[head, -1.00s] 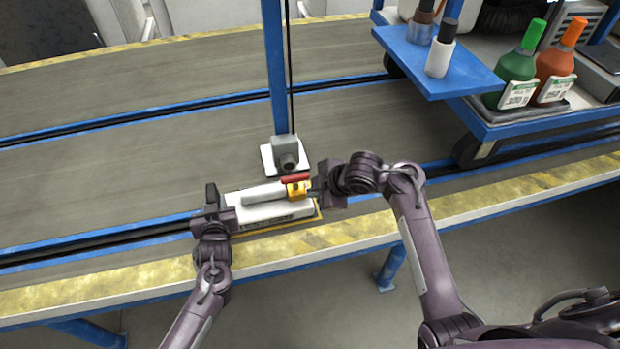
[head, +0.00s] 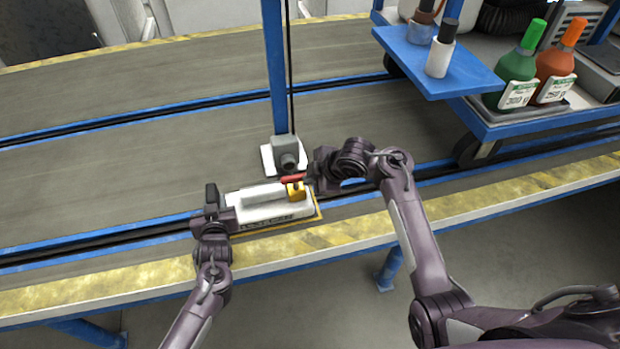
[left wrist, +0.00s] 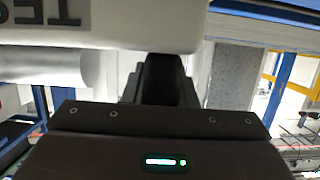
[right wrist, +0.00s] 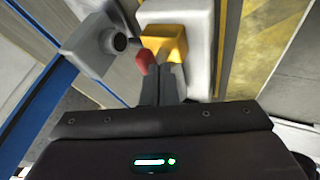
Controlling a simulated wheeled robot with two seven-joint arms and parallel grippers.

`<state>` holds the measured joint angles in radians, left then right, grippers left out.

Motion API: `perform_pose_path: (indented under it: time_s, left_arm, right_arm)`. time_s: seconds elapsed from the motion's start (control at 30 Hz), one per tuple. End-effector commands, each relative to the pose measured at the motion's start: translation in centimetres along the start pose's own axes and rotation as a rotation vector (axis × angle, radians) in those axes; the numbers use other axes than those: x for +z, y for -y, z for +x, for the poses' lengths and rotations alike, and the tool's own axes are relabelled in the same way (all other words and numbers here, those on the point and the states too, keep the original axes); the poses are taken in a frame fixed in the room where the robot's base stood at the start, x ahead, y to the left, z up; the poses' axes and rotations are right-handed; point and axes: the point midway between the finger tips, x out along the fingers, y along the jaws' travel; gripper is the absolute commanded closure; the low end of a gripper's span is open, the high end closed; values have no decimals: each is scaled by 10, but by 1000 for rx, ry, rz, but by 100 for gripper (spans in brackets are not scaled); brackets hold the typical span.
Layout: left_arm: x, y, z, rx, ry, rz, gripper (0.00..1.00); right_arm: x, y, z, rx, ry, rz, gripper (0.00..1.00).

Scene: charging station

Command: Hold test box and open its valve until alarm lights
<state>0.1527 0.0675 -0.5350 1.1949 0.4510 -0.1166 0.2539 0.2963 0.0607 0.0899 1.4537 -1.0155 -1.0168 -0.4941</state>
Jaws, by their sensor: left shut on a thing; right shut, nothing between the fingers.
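The white test box (head: 262,212) lies on the conveyor top near its yellow front edge. Its yellow valve body (head: 296,190) and red valve handle (head: 293,179) sit at its right end. My left gripper (head: 219,208) is shut on the box's left end; the left wrist view shows the white box above the fingers. My right gripper (head: 311,178) is shut and empty at the right end of the red handle. In the right wrist view its fingertips (right wrist: 160,72) are close to the red handle (right wrist: 146,61) and yellow valve (right wrist: 165,41); whether they touch is unclear.
A grey device (head: 286,152) on a white plate stands just behind the box, beside a blue post (head: 275,65). A blue cart (head: 480,105) with green (head: 515,75) and orange (head: 556,75) bottles stands at right. The belt to the left is clear.

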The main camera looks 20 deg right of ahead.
Motion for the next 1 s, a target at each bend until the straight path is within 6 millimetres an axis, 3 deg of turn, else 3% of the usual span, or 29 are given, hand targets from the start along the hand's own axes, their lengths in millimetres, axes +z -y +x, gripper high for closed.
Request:
perform_pose_path:
  time_s: [1.0]
  left_arm:
    - [0, 0, 0, 0, -1, 0, 100]
  right_arm:
    - [9, -14, 1, -11, -10, -32, 100]
